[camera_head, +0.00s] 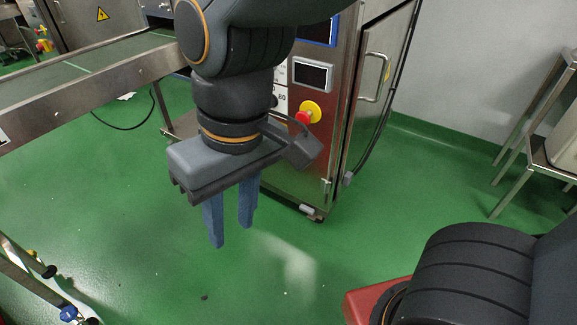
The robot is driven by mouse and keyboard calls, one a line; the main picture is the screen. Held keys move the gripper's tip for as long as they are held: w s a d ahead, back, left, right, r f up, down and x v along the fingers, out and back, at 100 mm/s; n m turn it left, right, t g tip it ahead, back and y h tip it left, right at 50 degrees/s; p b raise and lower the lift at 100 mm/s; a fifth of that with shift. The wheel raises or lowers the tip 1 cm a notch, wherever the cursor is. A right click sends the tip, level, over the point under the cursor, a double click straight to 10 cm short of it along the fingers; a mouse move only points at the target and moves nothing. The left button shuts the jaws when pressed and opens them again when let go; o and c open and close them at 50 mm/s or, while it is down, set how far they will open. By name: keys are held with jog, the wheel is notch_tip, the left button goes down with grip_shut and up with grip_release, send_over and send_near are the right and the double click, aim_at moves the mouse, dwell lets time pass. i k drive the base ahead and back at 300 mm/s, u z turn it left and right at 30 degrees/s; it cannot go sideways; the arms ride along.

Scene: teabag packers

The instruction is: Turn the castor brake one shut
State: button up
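My gripper (231,236) points down in the middle of the view, over the green floor. Its two blue fingers are apart with nothing between them. At the lower left, a metal frame has a dark castor (47,271) with a small yellow part (32,253) above it. Nearer, another castor shows a blue part (68,313), cut by the lower edge. My gripper is to the right of both and apart from them. I cannot tell which castor brake is the task's one, or whether any brake is on.
A steel cabinet (345,130) with a red and yellow emergency stop (308,113) stands behind my gripper. A conveyor (100,85) runs at the left. A steel rack (510,160) stands at the right. The green floor (130,210) between is mostly clear; a black cable (125,128) lies near the conveyor.

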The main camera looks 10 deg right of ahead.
aim_at(305, 208)
jog(key=k, duration=0.2)
jog(key=z, duration=1.8)
jog(key=i, duration=1.3)
jog(key=u, duration=2.8)
